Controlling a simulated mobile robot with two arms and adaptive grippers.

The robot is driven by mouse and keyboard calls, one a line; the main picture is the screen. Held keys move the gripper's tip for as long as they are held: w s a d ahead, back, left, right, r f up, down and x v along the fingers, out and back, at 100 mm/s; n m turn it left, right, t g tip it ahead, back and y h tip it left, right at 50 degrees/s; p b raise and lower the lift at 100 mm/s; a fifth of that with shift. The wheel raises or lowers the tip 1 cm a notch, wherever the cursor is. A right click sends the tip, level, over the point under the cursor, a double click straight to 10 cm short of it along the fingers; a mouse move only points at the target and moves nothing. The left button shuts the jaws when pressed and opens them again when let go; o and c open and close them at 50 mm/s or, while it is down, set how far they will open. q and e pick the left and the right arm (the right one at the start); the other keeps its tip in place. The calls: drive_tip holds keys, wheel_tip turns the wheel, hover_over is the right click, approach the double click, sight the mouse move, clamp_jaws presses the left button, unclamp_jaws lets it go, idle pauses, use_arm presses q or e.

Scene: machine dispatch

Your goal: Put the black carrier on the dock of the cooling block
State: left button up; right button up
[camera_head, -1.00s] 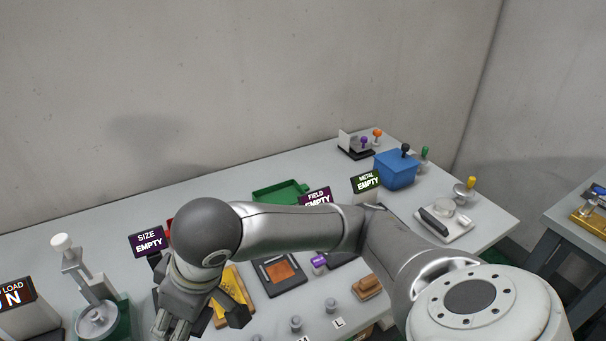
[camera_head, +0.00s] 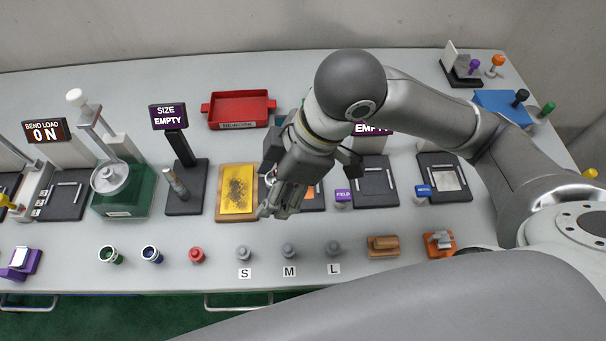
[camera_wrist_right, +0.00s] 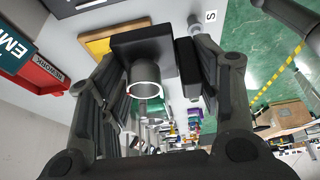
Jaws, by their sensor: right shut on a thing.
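My right gripper (camera_head: 280,205) hangs over the middle of the bench, beside the yellow pad, with its fingers pointing down. In the right wrist view the right gripper (camera_wrist_right: 155,65) is shut on a dark thing, which looks like the black carrier (camera_wrist_right: 150,42). It is a black square block with a grey, light-rimmed cylinder on the near side. In the head view the arm mostly hides it. I cannot tell for certain which thing is the cooling block; it may be hidden behind my arm. My left gripper is not in view.
A yellow pad on a wooden board (camera_head: 224,205), a size sign (camera_head: 169,117) and a red tray (camera_head: 238,124) stand near the gripper. Grey knobs (camera_head: 288,250) marked S, M and L line the front. A blue box (camera_head: 505,106) is at right. Bench between pad and knobs is clear.

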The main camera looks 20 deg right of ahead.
drive_tip(key=w+d+f, duration=0.2)
drive_tip(key=f, duration=0.1)
drive_tip(key=w+d+f, duration=0.3)
drive_tip(key=shift+w+d, duration=0.1)
drive_tip(key=shift+d, duration=0.1)
drive_tip(key=shift+w+d+f, duration=0.25)
drive_tip(key=shift+w+f, duration=0.05)
drive_tip(key=shift+f, duration=0.2)
drive_tip(key=f, duration=0.1)
drive_tip(key=f+p, duration=0.1)
drive_tip(key=f, duration=0.1)
drive_tip(key=shift+w+d, duration=0.15)
drive_tip(key=shift+d, duration=0.05)
drive_tip(key=shift+f, duration=0.25)
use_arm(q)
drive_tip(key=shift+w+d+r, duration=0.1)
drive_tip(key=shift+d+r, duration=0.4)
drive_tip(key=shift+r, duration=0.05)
